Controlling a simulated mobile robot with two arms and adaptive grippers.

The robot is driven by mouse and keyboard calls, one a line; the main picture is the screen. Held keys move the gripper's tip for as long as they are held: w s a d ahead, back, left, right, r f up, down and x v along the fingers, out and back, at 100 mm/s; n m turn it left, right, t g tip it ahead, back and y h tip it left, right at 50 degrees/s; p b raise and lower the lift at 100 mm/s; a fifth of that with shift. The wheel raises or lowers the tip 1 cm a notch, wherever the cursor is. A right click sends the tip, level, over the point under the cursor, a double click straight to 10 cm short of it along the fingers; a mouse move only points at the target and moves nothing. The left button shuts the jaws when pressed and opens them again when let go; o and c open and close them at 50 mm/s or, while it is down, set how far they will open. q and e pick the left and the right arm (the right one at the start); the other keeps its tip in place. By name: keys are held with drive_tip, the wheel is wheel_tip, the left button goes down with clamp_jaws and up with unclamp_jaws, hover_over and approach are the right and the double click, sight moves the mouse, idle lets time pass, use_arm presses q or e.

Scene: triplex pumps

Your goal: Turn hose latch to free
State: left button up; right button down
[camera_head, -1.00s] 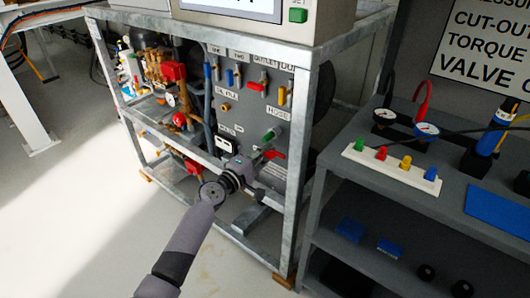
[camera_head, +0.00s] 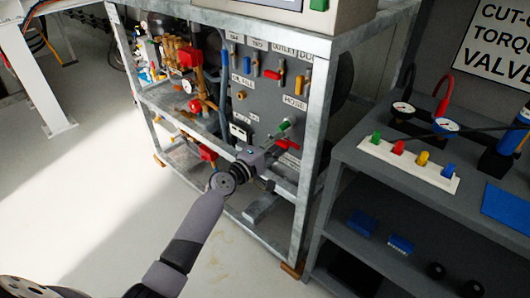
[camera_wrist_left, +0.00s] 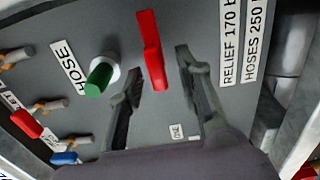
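The red latch lever (camera_head: 288,144) is on the grey pump panel, below the green-tipped hose fitting (camera_head: 284,126). In the left wrist view the red lever (camera_wrist_left: 152,50) points up and down in the picture, and the green fitting (camera_wrist_left: 101,76) is to its left, by the HOSE label. My left gripper (camera_head: 274,149) is in front of the panel at the latch. In the left wrist view its two fingers (camera_wrist_left: 158,68) are open, one on each side of the lever's lower part; I cannot tell whether they touch it. My right gripper is not in view.
The metal frame's front post (camera_head: 314,160) stands just right of the latch. Other valve handles (camera_head: 272,74) are higher on the panel. A grey shelf bench (camera_head: 400,185) at right carries gauges and a white strip (camera_head: 408,165) with coloured knobs. The floor at left is clear.

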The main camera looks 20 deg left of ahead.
use_arm(q)
drive_tip(key=v, duration=1.1)
